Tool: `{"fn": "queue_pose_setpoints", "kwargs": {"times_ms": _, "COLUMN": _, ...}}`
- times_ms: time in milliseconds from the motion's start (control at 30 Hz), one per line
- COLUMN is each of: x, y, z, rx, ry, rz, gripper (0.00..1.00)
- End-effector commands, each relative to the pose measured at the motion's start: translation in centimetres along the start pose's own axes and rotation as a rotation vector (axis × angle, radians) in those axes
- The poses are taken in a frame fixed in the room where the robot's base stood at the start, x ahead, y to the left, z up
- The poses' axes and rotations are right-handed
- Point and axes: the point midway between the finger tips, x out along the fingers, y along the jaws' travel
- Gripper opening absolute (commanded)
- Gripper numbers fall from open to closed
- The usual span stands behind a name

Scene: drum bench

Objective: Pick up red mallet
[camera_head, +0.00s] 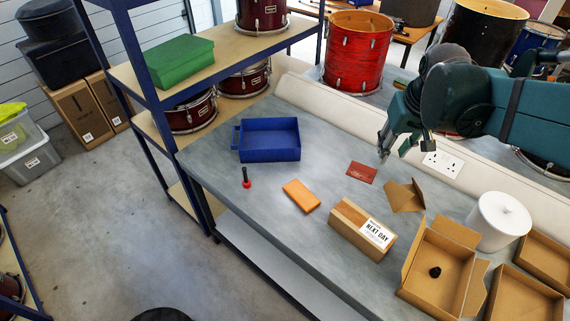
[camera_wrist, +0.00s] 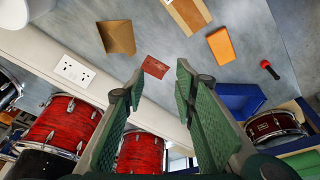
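The red mallet (camera_head: 246,179) lies on the grey bench near its front left edge, with a red head and a black handle. It also shows in the wrist view (camera_wrist: 267,67) at the upper right, red and black. My gripper (camera_head: 393,154) is above the back of the bench, well to the right of the mallet and apart from it. In the wrist view its two green-padded fingers (camera_wrist: 157,80) are spread wide with nothing between them.
A blue tray (camera_head: 270,153) stands behind the mallet. An orange block (camera_head: 301,195), a red card (camera_head: 361,172) and a labelled cardboard box (camera_head: 350,225) lie to the right. An open carton (camera_head: 420,270) and a white canister (camera_head: 499,220) stand at far right. Shelving (camera_head: 150,97) borders the bench's left end.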

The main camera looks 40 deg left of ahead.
Motion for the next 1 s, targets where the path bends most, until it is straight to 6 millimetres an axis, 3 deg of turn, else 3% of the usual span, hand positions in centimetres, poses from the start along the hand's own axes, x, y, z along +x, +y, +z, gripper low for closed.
{"fn": "queue_pose_setpoints", "kwargs": {"times_ms": 400, "x": 5.0, "y": -9.3, "z": -6.5, "rx": -0.163, "ry": -0.065, "rz": -0.046, "gripper": 0.28}}
{"fn": "queue_pose_setpoints", "kwargs": {"times_ms": 700, "x": 9.1, "y": -16.9, "z": -9.8, "rx": -0.279, "ry": -0.113, "rz": -0.074, "gripper": 0.28}}
{"fn": "queue_pose_setpoints", "kwargs": {"times_ms": 1000, "x": 13.5, "y": -25.4, "z": -11.8, "rx": -0.397, "ry": -0.161, "rz": -0.098, "gripper": 0.28}}
